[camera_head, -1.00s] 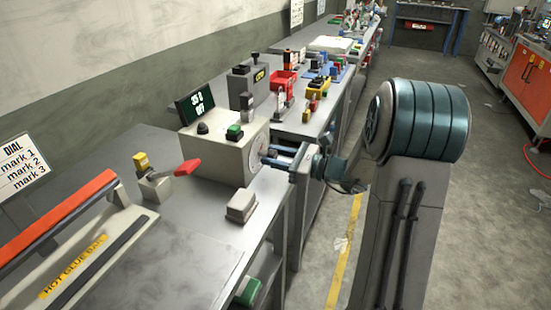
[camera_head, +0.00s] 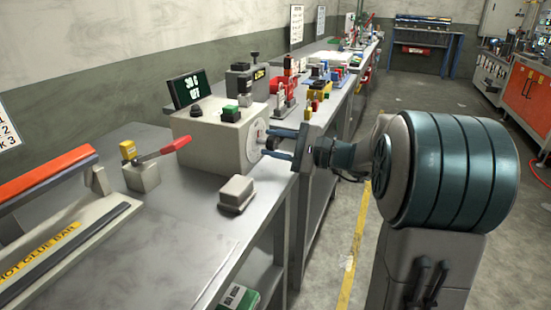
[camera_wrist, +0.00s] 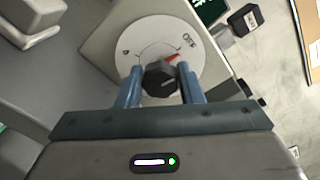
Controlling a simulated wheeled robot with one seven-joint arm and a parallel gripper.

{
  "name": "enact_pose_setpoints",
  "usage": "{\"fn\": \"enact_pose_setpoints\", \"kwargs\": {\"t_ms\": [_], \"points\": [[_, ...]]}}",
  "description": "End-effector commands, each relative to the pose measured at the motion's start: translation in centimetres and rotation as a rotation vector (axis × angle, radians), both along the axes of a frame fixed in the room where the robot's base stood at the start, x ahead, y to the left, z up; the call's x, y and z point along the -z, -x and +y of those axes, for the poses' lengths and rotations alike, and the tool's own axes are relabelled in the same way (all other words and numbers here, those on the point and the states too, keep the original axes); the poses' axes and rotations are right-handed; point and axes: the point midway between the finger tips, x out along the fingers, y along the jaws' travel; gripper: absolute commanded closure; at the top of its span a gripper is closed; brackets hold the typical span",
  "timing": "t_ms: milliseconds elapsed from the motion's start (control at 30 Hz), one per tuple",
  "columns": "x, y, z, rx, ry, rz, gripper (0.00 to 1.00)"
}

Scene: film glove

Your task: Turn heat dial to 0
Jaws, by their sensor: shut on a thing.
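The heat dial is a dark faceted knob (camera_wrist: 160,79) in front of a round white dial face (camera_wrist: 140,42) with a red mark just above and right of the knob. My gripper (camera_wrist: 161,86) has its blue fingers on either side of the knob and is shut on it. In the head view the dial face (camera_head: 255,142) is on the right side of a beige control box (camera_head: 213,143), and my gripper (camera_head: 277,144) reaches it from the right. The box's dark display (camera_head: 192,86) shows green-white characters, too small to read surely.
A green button (camera_head: 230,113) and a black knob (camera_head: 196,111) top the box. A red-handled lever (camera_head: 142,175) stands left of it, and a small beige block (camera_head: 236,193) lies in front. The hot glue bar (camera_head: 60,240) is at the lower left. Floor right of the bench looks clear.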

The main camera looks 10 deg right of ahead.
Motion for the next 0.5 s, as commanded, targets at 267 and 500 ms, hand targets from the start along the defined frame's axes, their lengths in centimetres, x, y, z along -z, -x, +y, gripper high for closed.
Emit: {"fn": "enact_pose_setpoints", "kwargs": {"t_ms": [267, 500], "points": [[0.29, -0.01, -0.04, 0.001, 0.079, -0.109, 0.89], [0.13, -0.01, -0.08, 0.002, 0.105, -0.143, 0.89]]}}
